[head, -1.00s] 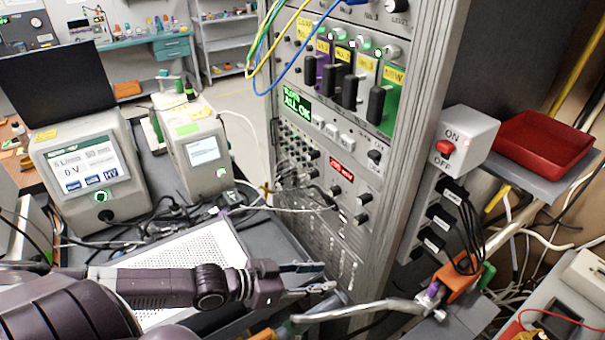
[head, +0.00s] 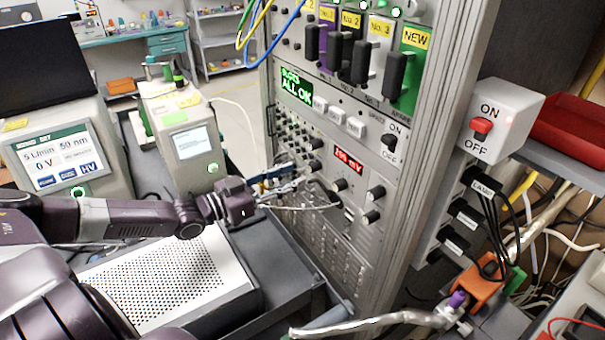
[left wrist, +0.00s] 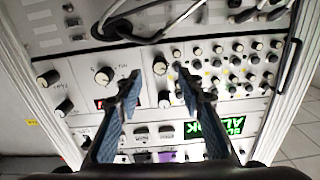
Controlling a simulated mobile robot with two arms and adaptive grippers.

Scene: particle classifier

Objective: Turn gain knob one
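The instrument rack (head: 318,232) carries a panel with black knobs around a red display (head: 348,160). One knob (head: 340,184) is below the display and another (head: 377,192) is to its right. The labels are too small to tell which is gain knob one. My left gripper (head: 290,178) is in front of the panel's left part. In the left wrist view, upside down, its two blue-padded fingers (left wrist: 158,73) are spread. A small black knob (left wrist: 160,65) shows in the gap between them. Contact cannot be told. My right gripper is not in view.
Cables (head: 300,206) hang across the panel beside my gripper. A perforated box (head: 165,280) lies below my left arm. A silver pipe (head: 375,319) crosses the front. A lamp switch box (head: 497,120) and a red tray (head: 570,130) are at right.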

